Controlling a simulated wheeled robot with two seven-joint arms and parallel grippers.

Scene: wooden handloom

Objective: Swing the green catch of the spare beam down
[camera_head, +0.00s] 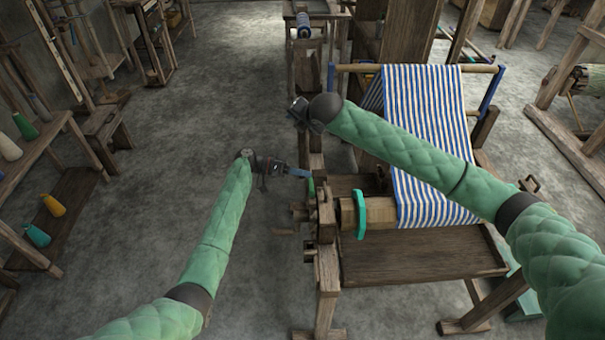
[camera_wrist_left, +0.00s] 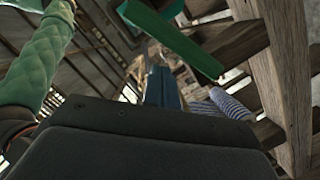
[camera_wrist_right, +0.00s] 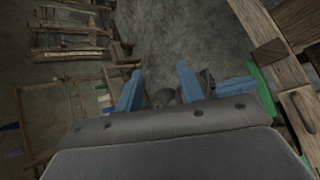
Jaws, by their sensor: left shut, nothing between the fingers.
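The green catch (camera_head: 311,188) is a narrow green bar on the left side of the loom frame, near the end of the cloth beam. It shows large in the left wrist view (camera_wrist_left: 178,40) and partly in the right wrist view (camera_wrist_right: 263,90). My left gripper (camera_head: 308,174) is shut and empty, its blue fingertips close to the catch; I cannot tell whether they touch. Its fingers also show in its own wrist view (camera_wrist_left: 162,86). My right gripper (camera_head: 294,110) is higher and farther back, its blue fingers (camera_wrist_right: 158,88) apart and empty. I cannot make out which beam is the spare one.
A teal ring piece (camera_head: 360,214) sits on the wooden beam (camera_head: 379,212) that carries the striped cloth (camera_head: 430,140). Wooden posts (camera_head: 327,240) of the loom stand right of my left gripper.

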